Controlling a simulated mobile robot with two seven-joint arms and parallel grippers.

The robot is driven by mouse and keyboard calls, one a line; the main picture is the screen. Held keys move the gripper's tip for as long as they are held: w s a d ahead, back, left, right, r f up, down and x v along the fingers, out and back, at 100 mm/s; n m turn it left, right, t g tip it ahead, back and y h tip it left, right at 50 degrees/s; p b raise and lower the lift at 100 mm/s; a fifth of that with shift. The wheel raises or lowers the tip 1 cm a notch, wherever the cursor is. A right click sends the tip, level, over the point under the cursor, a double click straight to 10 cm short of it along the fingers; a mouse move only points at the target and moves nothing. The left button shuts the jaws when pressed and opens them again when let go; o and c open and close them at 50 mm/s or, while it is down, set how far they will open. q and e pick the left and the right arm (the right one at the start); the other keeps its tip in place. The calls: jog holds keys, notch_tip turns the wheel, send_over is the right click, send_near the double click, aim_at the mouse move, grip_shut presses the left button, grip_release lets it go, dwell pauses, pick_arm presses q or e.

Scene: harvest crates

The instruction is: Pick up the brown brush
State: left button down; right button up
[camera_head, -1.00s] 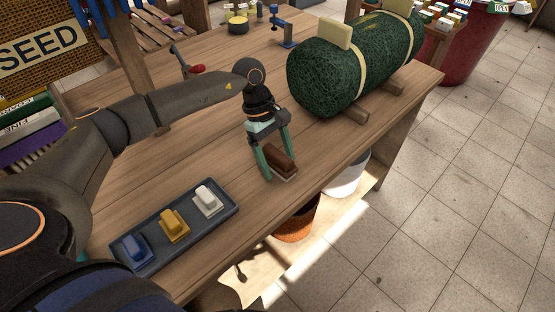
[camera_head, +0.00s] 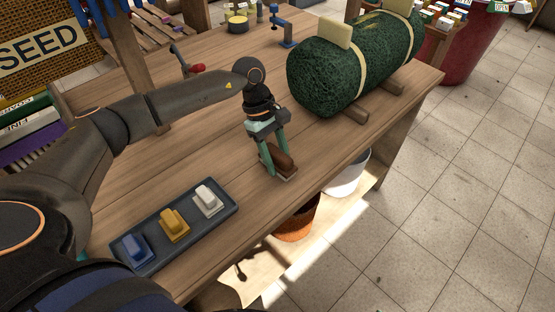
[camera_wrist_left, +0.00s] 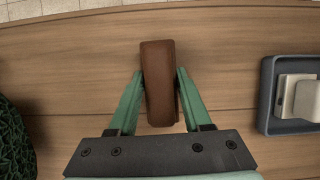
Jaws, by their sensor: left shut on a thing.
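The brown brush (camera_head: 281,163) stands on the wooden bench near its front edge, with a pale base at the bottom. My left gripper (camera_head: 274,165) is shut on the brush, its green fingers on either side of it. In the left wrist view the brush (camera_wrist_left: 159,82) lies between the two fingertips (camera_wrist_left: 160,78), which touch its sides. The brush appears to be still at the bench top; I cannot tell if it is lifted. My right gripper is not in view.
A dark tray (camera_head: 150,262) with blue, yellow and white brushes lies at the left front. A large green strapped roll (camera_head: 335,75) rests on wooden blocks to the right. A blue clamp (camera_head: 284,30) and a red-handled tool (camera_head: 195,69) are farther back. Bare bench lies between.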

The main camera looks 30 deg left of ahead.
pick_arm(q)
jog(key=shift+r, duration=0.1)
jog(key=shift+r, duration=0.6)
jog(key=s+a+r+b, duration=0.1)
jog(key=s+a+r, duration=0.1)
jog(key=a+r, duration=0.9)
jog(key=a, duration=0.2)
jog(key=shift+s+a+r, duration=0.3)
jog(key=shift+a, duration=0.05)
